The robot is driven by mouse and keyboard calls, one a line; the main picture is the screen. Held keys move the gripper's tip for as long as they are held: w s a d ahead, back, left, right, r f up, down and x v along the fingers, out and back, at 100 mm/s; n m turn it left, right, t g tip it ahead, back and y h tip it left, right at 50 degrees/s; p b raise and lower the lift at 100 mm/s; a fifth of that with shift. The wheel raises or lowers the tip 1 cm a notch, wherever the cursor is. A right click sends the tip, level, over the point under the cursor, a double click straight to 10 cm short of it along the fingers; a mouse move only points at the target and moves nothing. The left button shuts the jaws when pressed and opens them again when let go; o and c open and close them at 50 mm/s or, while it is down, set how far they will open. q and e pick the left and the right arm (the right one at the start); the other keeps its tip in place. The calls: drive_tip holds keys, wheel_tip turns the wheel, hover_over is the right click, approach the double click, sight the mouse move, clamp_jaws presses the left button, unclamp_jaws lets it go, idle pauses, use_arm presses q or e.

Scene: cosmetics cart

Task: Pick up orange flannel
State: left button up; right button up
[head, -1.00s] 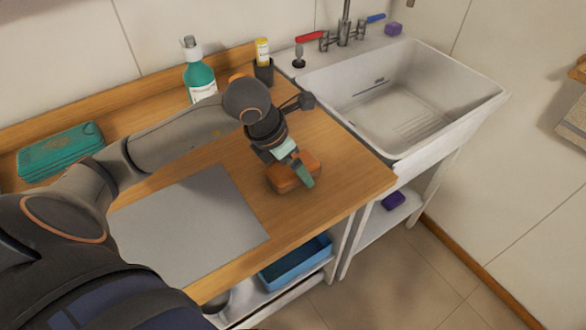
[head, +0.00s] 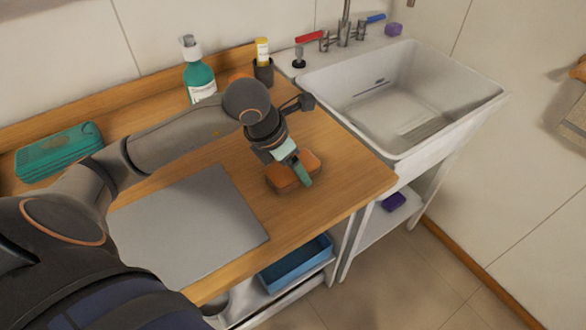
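The orange flannel (head: 280,181) is a small folded orange block lying on the wooden counter, near the edge beside the sink. My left gripper (head: 301,172) points down at it from above. One teal finger shows over its top and near side. The other finger is hidden, so I cannot tell whether the gripper is closed on it. The flannel appears to rest on the counter. My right gripper is not in view.
A grey mat (head: 190,225) lies left of the flannel. A teal folded stack (head: 58,152), a teal bottle (head: 200,80) and a dark cup (head: 263,71) with a yellow tube stand behind. A white sink (head: 400,105) adjoins on the right. A blue tray (head: 296,264) sits below.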

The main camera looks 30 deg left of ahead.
use_arm(q)
drive_tip(key=c, duration=0.9)
drive_tip(key=shift+r, duration=0.15)
